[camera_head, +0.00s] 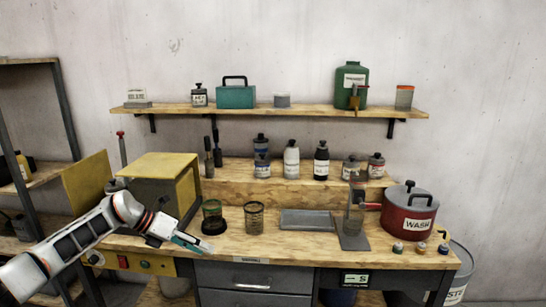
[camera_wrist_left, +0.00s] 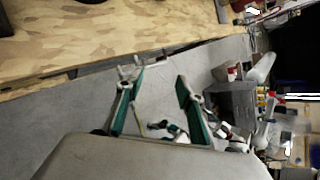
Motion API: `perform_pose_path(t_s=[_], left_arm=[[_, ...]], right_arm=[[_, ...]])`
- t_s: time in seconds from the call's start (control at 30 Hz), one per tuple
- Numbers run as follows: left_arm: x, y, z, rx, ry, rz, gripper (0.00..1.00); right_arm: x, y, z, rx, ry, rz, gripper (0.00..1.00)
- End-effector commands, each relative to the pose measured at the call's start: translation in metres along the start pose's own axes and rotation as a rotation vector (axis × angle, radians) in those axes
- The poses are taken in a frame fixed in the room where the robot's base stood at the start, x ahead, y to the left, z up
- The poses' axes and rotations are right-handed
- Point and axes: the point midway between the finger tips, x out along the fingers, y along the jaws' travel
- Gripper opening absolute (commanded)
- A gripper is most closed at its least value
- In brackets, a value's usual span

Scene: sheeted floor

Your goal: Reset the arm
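My left arm comes in from the left in the head view, reaching in front of the yellow box. My right arm and right gripper are not in view.
The wooden workbench (camera_head: 275,248) carries an open yellow box (camera_head: 165,168), a mesh cup (camera_head: 254,218), a grey tray (camera_head: 306,220), a metal stand (camera_head: 354,225) and a red WASH pot (camera_head: 409,212). A wall shelf (camera_head: 300,109) hangs above. A rack (camera_head: 62,110) stands left.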

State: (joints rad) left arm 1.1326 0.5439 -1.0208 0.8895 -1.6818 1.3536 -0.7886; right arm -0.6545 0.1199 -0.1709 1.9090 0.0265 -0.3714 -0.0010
Motion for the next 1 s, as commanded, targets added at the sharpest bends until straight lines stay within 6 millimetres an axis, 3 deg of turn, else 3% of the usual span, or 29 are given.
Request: perform_pose_path(t_s=[0.03,0.2,0.4,0.5,0.6,0.77,0.87,1.0], left_arm=[[0.033,-0.02,-0.015,-0.038,-0.033,-0.075,0.37],[0.102,-0.082,-0.042,-0.217,-0.181,-0.293,0.37],[0.14,-0.133,-0.069,-0.534,-0.364,-0.503,0.37],[0.146,-0.144,-0.085,-0.727,-0.455,-0.582,0.37],[0.148,-0.146,-0.103,-0.937,-0.542,-0.644,0.37],[0.144,-0.13,-0.146,-1.304,-0.673,-0.7,0.37],[0.14,-0.113,-0.183,-1.543,-0.75,-0.708,0.37],[0.132,-0.087,-0.251,-1.886,-0.849,-0.682,0.37]], right_arm=[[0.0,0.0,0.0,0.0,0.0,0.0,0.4],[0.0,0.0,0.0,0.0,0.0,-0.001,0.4],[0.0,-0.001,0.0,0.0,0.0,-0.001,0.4],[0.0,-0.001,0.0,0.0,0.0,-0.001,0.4],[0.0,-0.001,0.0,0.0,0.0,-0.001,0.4],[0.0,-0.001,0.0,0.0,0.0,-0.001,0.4],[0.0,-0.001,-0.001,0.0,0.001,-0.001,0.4],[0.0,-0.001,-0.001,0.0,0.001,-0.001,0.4]])
